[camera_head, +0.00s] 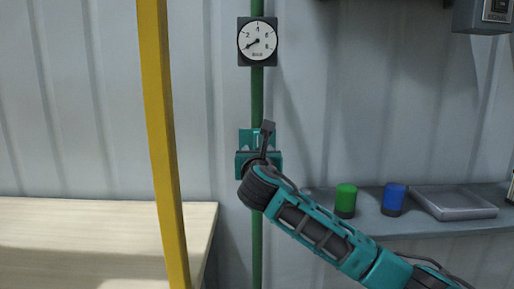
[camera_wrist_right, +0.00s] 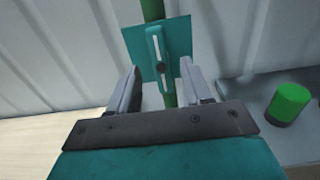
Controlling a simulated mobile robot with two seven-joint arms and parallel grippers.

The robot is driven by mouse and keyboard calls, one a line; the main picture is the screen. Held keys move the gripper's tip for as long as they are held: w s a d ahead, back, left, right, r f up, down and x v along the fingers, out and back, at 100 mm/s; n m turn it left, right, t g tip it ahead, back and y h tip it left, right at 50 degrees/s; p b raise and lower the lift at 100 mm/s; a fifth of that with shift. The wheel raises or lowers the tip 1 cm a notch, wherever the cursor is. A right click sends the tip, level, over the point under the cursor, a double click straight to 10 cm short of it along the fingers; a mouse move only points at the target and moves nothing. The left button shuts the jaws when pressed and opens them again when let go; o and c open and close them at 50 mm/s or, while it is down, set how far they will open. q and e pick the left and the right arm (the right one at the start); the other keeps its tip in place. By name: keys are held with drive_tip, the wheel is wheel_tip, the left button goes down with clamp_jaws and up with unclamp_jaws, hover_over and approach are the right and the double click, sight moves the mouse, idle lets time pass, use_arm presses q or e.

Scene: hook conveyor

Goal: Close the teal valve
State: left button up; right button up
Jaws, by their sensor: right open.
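The teal valve (camera_head: 245,136) is mounted on a vertical green pipe against the wall, partly hidden behind my right gripper (camera_head: 264,135) in the head view. In the right wrist view the valve shows as a flat teal plate (camera_wrist_right: 132,42) with a narrow teal handle (camera_wrist_right: 156,50) bearing white lines. The handle lies nearly in line with the pipe. My right gripper (camera_wrist_right: 161,69) is open, with one finger on each side of the handle's lower part. A gap shows on each side; contact is not visible. My left gripper is not in view.
A round pressure gauge (camera_head: 257,41) sits higher on the green pipe (camera_head: 257,94). A yellow post (camera_head: 163,130) stands left, before a wooden table (camera_head: 60,225). A shelf (camera_head: 430,230) at right holds a green cylinder (camera_head: 346,199), a blue cylinder (camera_head: 394,198) and a grey tray (camera_head: 453,207).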

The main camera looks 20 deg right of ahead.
sight(257, 147)
drive_tip(key=shift+x, duration=2.9)
drive_tip(key=shift+c, duration=0.5)
clamp_jaws()
